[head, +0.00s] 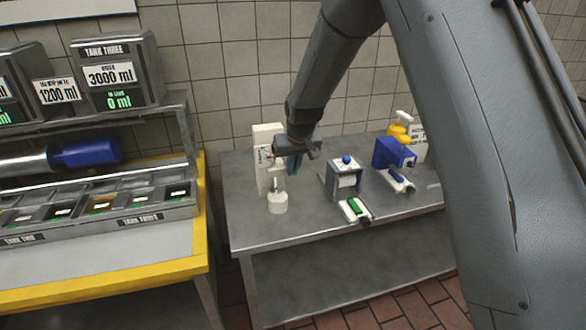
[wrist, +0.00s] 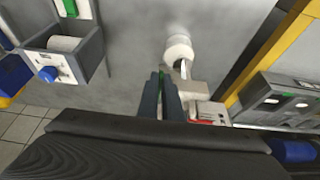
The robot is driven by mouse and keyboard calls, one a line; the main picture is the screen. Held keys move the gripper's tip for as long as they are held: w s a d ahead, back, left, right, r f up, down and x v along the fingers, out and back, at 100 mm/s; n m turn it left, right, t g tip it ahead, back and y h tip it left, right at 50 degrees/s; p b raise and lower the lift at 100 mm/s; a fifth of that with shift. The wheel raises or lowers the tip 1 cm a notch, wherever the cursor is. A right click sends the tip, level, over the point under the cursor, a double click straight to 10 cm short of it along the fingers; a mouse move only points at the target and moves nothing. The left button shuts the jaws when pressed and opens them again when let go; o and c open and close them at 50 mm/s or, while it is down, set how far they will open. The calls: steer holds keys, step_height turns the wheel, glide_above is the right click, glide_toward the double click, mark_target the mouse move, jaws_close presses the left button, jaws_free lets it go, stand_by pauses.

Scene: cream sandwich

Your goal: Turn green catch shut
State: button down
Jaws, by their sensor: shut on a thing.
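My gripper (wrist: 160,92) points down beside a white machine (head: 264,150) at the left of the grey table. Its two dark fingers are close together in the wrist view, with a thin green strip between them, which looks like the green catch (wrist: 162,77). Most of the catch is hidden by the fingers. In the head view my gripper (head: 292,165) is at the machine's right side, and the catch cannot be made out clearly. The white machine also shows in the wrist view (wrist: 195,91), right of the fingers. How far the catch is turned cannot be told.
A white round pot (head: 278,205) stands at the machine's front. A yellow-edged counter (head: 150,276) stands left.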

steer(key=shift+w+r, duration=0.15)
steer(key=shift+r, duration=0.05)
steer(key=c, duration=1.9)
jaws_free()
steer(key=shift+c, duration=0.2)
steer(key=shift+f, duration=0.15)
steer(key=shift+s+f, duration=0.25)
steer(key=shift+s, duration=0.1)
steer(key=shift+f, duration=0.1)
steer(key=shift+s+f+t, duration=0.15)
steer(key=shift+f+t, duration=0.15)
steer(key=shift+t, duration=0.3)
steer(key=shift+f+t+y+b, duration=0.15)
steer(key=shift+t+y+b, duration=0.15)
steer(key=shift+b, duration=0.4)
steer(key=t+b, duration=0.1)
steer(key=b, duration=0.2)
steer(key=shift+f+b, duration=0.3)
steer(key=shift+b, duration=0.05)
steer(key=b, duration=0.2)
steer(key=t+b, duration=0.1)
steer(key=b, duration=0.2)
steer(key=shift+w+f+y, duration=0.2)
steer(key=shift+f+y, duration=0.1)
